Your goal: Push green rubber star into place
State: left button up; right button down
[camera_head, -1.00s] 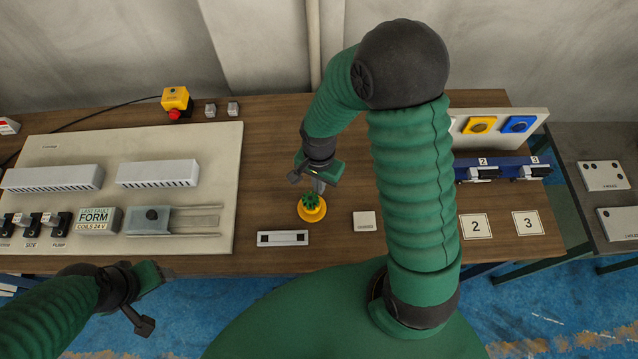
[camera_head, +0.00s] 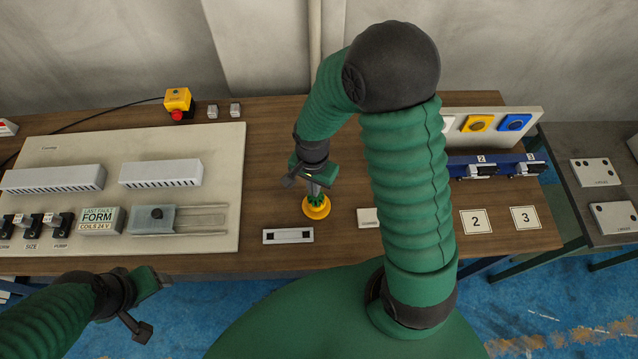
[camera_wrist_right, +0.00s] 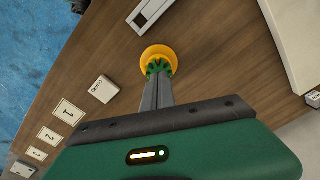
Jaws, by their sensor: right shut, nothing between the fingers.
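The green rubber star (camera_wrist_right: 158,66) sits on a round yellow base (camera_head: 317,208) on the wooden table. In the head view the star is mostly hidden by my right gripper (camera_head: 315,193). In the right wrist view the yellow base (camera_wrist_right: 158,54) shows around the star. My right gripper (camera_wrist_right: 157,82) is shut and empty, pointing down, with its fingertips at the star. The tips overlap the star in the picture; I cannot tell how firmly they touch.
A white slotted block (camera_head: 288,236) lies just in front of the base. A small white labelled block (camera_head: 368,218) lies to its right, close to my right arm. A control panel (camera_head: 225,145) fills the left of the table. Number cards (camera_head: 476,221) lie at the right.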

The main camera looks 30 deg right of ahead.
jog(key=shift+a+r, duration=0.1)
jog(key=shift+a, duration=0.45)
jog(key=shift+d, duration=0.45)
jog(key=shift+d+f, duration=0.25)
jog(key=shift+d, duration=0.65)
jog(key=shift+r+p, duration=0.4)
pick_arm(q)
notch_tip(320, 180, up, 3)
jog(key=shift+w+a+p, duration=0.1)
jog(key=shift+a+p, duration=0.05)
jog(key=shift+p, duration=1)
pick_arm(e)
jog(key=s+a+r+n+t, duration=0.1)
jog(key=s+a+r+n, duration=0.1)
jog(key=r+n, duration=0.4)
jog(key=s+a+r+n+t, duration=0.1)
jog(key=s+a+r+n, duration=0.1)
jog(key=r+n, duration=0.4)
jog(key=shift+a+t, duration=0.3)
jog(key=shift+a, duration=0.6)
